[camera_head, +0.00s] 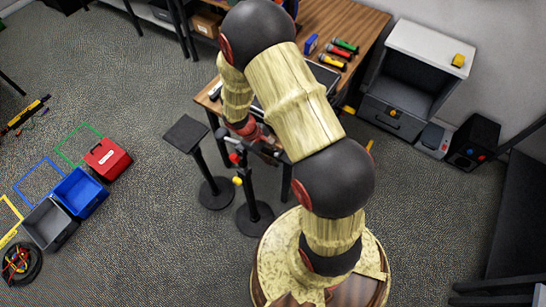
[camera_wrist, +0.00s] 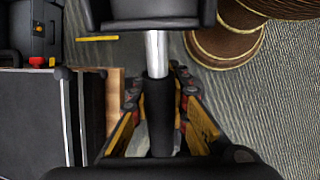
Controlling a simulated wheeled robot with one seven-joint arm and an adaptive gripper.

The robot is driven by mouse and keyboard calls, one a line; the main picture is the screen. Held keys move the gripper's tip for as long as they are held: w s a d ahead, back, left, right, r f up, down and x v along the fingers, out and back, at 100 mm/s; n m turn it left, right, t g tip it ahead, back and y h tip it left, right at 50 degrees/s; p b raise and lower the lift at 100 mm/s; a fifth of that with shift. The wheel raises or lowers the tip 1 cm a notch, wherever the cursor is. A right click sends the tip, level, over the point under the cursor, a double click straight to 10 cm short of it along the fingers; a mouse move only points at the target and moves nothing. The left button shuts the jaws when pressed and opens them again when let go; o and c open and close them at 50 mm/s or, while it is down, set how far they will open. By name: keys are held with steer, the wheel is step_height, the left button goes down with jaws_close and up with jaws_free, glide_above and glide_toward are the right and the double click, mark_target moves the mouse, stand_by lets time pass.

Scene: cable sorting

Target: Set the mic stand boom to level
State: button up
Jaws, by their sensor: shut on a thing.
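The mic stand (camera_head: 254,212) stands on the carpet in the middle of the head view, on a round black base. It has a red knob (camera_head: 235,158) and a yellow knob (camera_head: 238,181) on its upright. My gripper (camera_head: 266,146) is at the top of the stand, partly hidden behind my arm. In the wrist view, my gripper (camera_wrist: 157,92) has its fingers on both sides of the boom (camera_wrist: 156,54), a silver rod with a black sleeve, and is shut on it. The boom's tilt cannot be told, as my arm covers much of it.
A second black stand with a flat top (camera_head: 186,133) is close on the left. A wooden table (camera_head: 337,20) with torches is behind. A grey cabinet (camera_head: 420,50) and a speaker (camera_head: 474,141) are at right. Bins (camera_head: 80,192) lie at left, with open carpet between.

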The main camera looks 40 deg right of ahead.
jaws_close()
stand_by(0.3)
steer(key=f+t+b, duration=0.1)
steer(key=b, duration=0.1)
steer(key=f+t+y+b, duration=0.1)
steer(key=f+b, duration=0.1)
steer(key=b, duration=0.1)
steer(key=f+t+b, duration=0.2)
steer(key=shift+w+a+y+b, duration=0.1)
steer(key=shift+w+y+b, duration=0.3)
steer(key=shift+r, duration=0.1)
steer(key=o, duration=0.7)
jaws_free()
steer(key=shift+c, duration=0.2)
